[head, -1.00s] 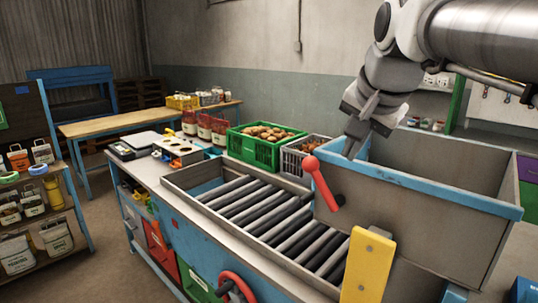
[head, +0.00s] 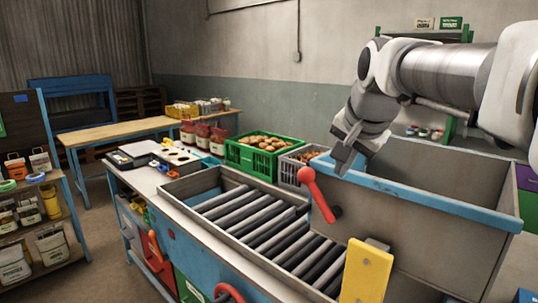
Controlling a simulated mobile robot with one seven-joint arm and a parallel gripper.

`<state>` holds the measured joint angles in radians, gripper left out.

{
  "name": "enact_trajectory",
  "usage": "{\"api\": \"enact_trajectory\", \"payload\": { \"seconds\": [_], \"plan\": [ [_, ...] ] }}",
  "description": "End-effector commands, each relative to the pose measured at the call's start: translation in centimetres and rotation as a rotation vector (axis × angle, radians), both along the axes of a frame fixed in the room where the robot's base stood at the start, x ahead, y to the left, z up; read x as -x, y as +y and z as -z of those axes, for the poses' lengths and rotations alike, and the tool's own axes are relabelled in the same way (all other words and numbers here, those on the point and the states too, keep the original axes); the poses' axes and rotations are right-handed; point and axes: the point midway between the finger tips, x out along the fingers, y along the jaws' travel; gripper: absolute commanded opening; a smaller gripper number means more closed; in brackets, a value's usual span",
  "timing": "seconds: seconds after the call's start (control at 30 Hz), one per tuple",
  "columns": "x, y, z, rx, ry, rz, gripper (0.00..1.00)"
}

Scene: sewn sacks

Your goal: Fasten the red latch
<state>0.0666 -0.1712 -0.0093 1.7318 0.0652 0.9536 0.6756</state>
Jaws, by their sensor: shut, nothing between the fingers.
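The red latch (head: 318,195) is a lever with a round knob at its upper end, on the near left side of the grey bin with a blue rim (head: 420,192). It tilts, knob up and to the left, with its lower end near a dark pivot. My gripper (head: 341,168) is shut and empty. It points down by the blue rim, just right of and above the red knob. In this view I cannot tell whether the fingertips touch the rim or the latch.
A roller conveyor (head: 262,225) runs left of the bin. A yellow plate (head: 367,270) stands upright at the front. A green crate (head: 259,155) and a grey crate (head: 296,167) of produce sit behind the rollers. A red wheel (head: 228,292) is at the bottom edge.

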Motion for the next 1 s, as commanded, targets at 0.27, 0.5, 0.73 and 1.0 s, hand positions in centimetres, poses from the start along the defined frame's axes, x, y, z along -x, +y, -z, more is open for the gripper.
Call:
{"api": "enact_trajectory", "payload": {
  "seconds": [0.27, 0.5, 0.73, 1.0],
  "plan": [
    [-3.6, 0.5, 4.3, 0.0, 0.004, -0.004, 0.0],
    [-5.7, 2.3, 4.3, -0.001, 0.0, -0.002, 0.0],
    [-6.1, 2.7, 4.4, 0.0, -0.001, -0.001, 0.0],
    [-6.1, 2.7, 4.3, 0.002, 0.001, -0.001, 0.0]
  ]
}}
